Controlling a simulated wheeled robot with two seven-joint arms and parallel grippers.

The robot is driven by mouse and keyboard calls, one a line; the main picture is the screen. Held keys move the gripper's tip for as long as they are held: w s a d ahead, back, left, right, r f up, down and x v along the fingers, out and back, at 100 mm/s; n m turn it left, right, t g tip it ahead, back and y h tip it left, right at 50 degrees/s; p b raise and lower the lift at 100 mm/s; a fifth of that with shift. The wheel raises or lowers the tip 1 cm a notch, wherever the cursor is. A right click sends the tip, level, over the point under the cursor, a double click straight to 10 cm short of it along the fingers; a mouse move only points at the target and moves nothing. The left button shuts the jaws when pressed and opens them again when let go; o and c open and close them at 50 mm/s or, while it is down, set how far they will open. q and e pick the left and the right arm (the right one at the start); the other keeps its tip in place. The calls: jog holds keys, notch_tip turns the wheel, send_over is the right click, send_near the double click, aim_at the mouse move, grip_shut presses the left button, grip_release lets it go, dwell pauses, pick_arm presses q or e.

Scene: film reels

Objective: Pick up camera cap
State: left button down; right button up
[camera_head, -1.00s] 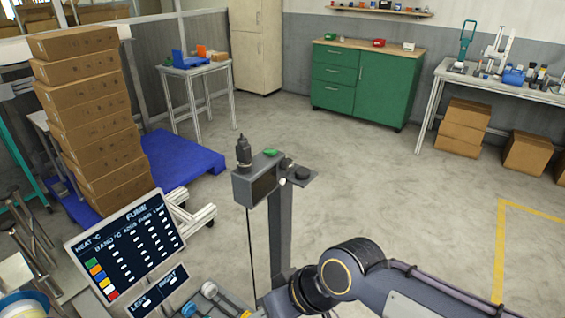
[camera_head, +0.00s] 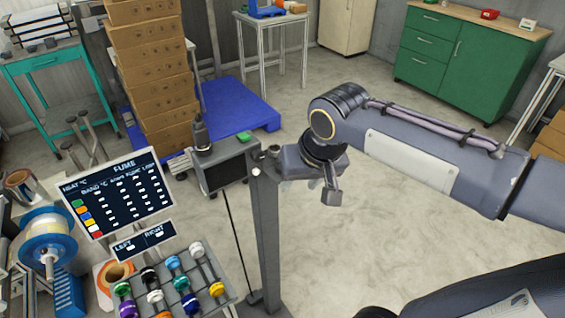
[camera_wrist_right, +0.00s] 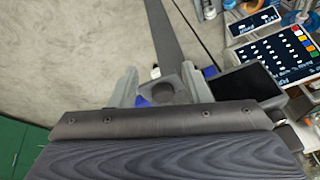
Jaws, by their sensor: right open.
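My right gripper (camera_head: 322,180) is at the top of a dark grey post (camera_head: 265,225), over the post's small side plate, with its jaws pointing down. In the right wrist view, my right gripper (camera_wrist_right: 167,68) is open, with one finger on each side of a dark round piece (camera_wrist_right: 166,90) on a plate. This piece looks like the camera cap, but I cannot be certain. No grip on it shows. In the head view the gripper covers that spot. My left gripper is out of view.
A grey box (camera_head: 225,165) with a black bottle-like fitting (camera_head: 201,133) is fixed beside the post. A display board (camera_head: 118,195) and a rack of coloured spools (camera_head: 170,285) stand to the left. Open floor lies right of the post.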

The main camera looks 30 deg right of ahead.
jog(key=w+r+m+h, duration=0.1)
jog(key=w+r+h, duration=0.1)
jog(key=w+r, duration=0.35)
jog(key=x, duration=0.6)
jog(key=p+x, duration=0.1)
jog(key=x, duration=0.3)
jog(key=shift+w+d+r, duration=0.15)
jog(key=shift+w+d, duration=0.2)
jog(key=shift+w, duration=0.05)
jog(key=shift+r, duration=0.1)
jog(key=c, duration=0.6)
